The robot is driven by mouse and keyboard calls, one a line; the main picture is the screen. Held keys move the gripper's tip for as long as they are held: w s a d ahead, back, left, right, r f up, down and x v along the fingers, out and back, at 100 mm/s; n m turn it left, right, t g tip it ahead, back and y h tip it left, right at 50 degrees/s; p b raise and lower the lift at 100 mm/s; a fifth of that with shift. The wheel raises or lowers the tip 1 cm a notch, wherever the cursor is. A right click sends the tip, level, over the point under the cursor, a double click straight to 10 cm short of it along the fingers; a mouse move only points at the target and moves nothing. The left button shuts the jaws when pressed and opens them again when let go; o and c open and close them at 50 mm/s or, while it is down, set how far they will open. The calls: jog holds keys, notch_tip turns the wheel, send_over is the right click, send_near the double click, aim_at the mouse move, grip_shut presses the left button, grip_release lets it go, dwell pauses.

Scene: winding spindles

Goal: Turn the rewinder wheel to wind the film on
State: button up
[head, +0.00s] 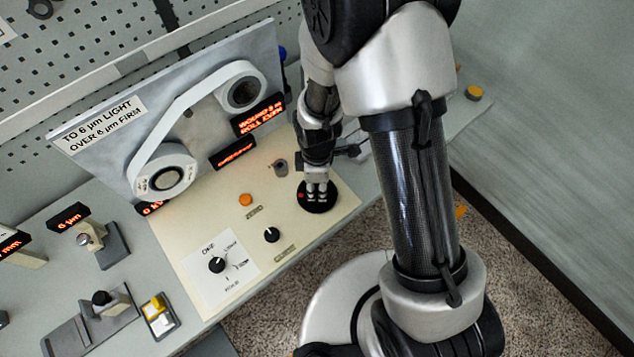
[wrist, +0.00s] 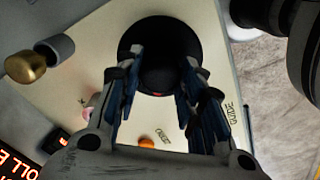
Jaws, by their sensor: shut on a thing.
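The rewinder wheel is a black disc (head: 318,206) with a red mark, lying flat on the cream panel at its right side. It also shows in the wrist view as a dark disc (wrist: 185,38). My gripper (head: 316,190) comes down over the wheel from above. In the wrist view my gripper (wrist: 158,82) has its two fingers on either side of a dark knob at the disc's middle, shut on it. The knob is mostly in shadow. The white film (head: 180,112) runs between an upper roll (head: 242,92) and a lower roll (head: 164,174) on the upright plate.
An orange button (head: 246,200), a small black knob (head: 271,235) and a selector dial (head: 217,265) sit on the cream panel (head: 320,232). A grey post with a brass end (wrist: 38,62) stands near the wheel. Red-lettered displays (head: 258,115) stand behind. The carpeted floor is in front.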

jog(key=m, duration=0.4)
jog(key=shift+b, duration=0.3)
jog(key=m, duration=0.4)
jog(key=shift+m, duration=0.3)
jog(key=m+b, duration=0.1)
jog(key=m, duration=0.8)
jog(key=o, duration=1.1)
jog(key=shift+c, duration=0.2)
